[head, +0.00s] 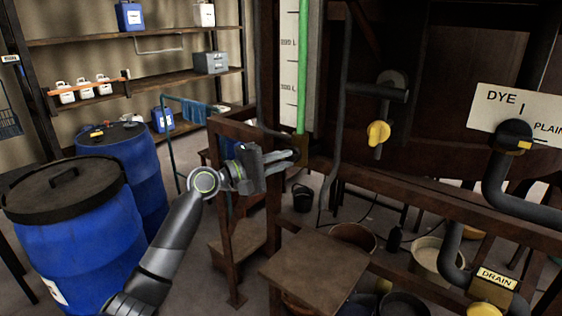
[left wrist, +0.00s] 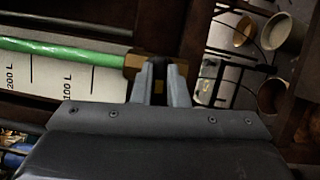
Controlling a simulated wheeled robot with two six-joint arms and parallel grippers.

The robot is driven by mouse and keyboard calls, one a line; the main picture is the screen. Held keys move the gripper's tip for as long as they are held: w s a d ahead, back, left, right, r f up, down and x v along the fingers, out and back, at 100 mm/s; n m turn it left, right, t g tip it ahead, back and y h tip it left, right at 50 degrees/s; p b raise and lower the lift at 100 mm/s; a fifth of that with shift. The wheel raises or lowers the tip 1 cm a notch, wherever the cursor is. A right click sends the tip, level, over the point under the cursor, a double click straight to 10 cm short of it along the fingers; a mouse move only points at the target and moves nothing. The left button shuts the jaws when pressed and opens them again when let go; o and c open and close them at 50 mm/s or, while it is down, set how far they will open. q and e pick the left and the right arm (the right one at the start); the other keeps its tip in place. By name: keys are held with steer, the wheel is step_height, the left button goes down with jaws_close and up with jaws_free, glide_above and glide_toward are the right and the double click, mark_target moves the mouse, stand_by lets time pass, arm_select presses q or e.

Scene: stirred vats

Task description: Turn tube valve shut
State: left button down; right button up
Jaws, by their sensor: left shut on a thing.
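The green sight tube (head: 303,70) runs down a white litre scale and ends in a small brass valve (head: 301,148). In the left wrist view the green tube (left wrist: 70,50) enters the brass valve body (left wrist: 134,65) from the left. My left gripper (head: 293,157) reaches the valve from the left. Its fingers (left wrist: 160,70) are shut on the valve's handle, which they mostly hide; a bit of yellow shows between them. I cannot tell how far the handle is turned. My right gripper is not in view.
A yellow-handled tap (head: 378,133) and the dye/plain valve (head: 514,137) are on the vat to the right. A small wooden table (head: 318,268) stands below. Blue drums (head: 80,240) stand at left, with a brown wooden frame (head: 232,200) beside my arm.

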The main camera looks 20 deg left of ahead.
arm_select(q)
steer(key=shift+m, duration=0.6)
steer(key=shift+g, duration=0.3)
steer(key=c, duration=1.4)
jaws_free()
steer(key=shift+c, duration=0.2)
steer(key=shift+s, duration=0.1)
steer(key=b+v, duration=0.4)
steer(key=v, duration=1.3)
steer(key=shift+s, duration=0.2)
